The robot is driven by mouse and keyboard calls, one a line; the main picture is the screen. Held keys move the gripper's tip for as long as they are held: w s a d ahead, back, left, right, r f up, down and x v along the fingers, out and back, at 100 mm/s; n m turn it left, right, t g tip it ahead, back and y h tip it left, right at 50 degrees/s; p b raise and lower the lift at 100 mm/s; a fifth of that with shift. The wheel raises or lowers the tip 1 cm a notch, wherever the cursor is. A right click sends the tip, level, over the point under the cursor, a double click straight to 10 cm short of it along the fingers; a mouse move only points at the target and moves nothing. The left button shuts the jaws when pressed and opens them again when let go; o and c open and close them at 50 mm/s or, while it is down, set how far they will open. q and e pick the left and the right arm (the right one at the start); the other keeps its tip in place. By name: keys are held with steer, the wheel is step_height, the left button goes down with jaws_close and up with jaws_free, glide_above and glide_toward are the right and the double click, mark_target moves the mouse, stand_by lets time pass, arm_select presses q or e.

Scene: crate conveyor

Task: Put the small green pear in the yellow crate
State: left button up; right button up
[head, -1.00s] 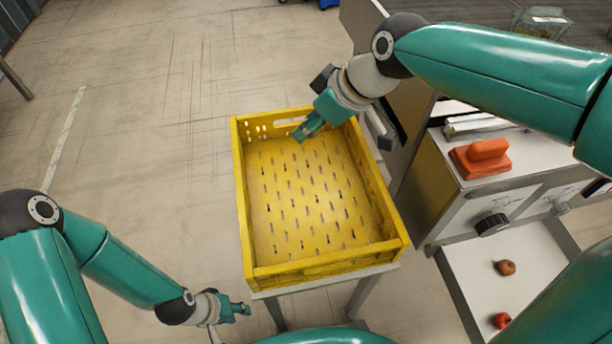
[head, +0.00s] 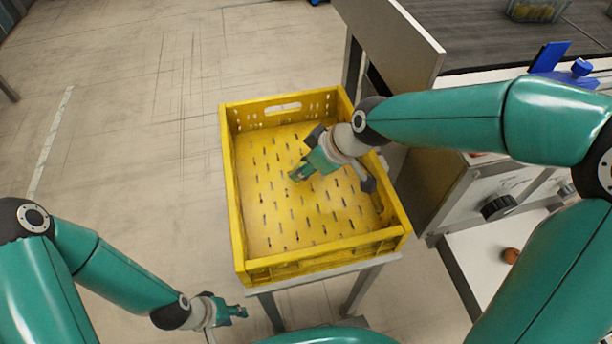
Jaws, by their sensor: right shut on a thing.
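The yellow crate (head: 240,245) stands on a small stand in the middle of the head view, and its slotted floor looks empty. My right gripper (head: 299,174) is over the crate, inside its rim as seen from above, pointing down and left. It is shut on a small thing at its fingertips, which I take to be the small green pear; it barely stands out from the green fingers. My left gripper (head: 238,311) is outside the crate, below its front left corner. I cannot tell whether its fingers are open.
A grey panel (head: 392,48) and a cabinet with a black knob (head: 498,207) stand right of the crate. A brownish round fruit (head: 511,255) lies on the white shelf below. A clear tub (head: 537,9) sits on the dark belt. The floor at left is clear.

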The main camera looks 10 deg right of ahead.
steer(key=shift+f+b, duration=0.3)
steer(key=shift+f, duration=1.25)
steer(key=shift+f, duration=0.15)
steer(key=o, duration=0.9)
steer(key=shift+o, duration=0.2)
steer(key=shift+r, duration=0.35)
steer(key=p+v, duration=0.2)
steer(key=v, duration=0.9)
steer(key=shift+s+d+r+p, duration=0.2)
steer(key=shift+r+p, duration=0.05)
steer(key=shift+p, duration=0.05)
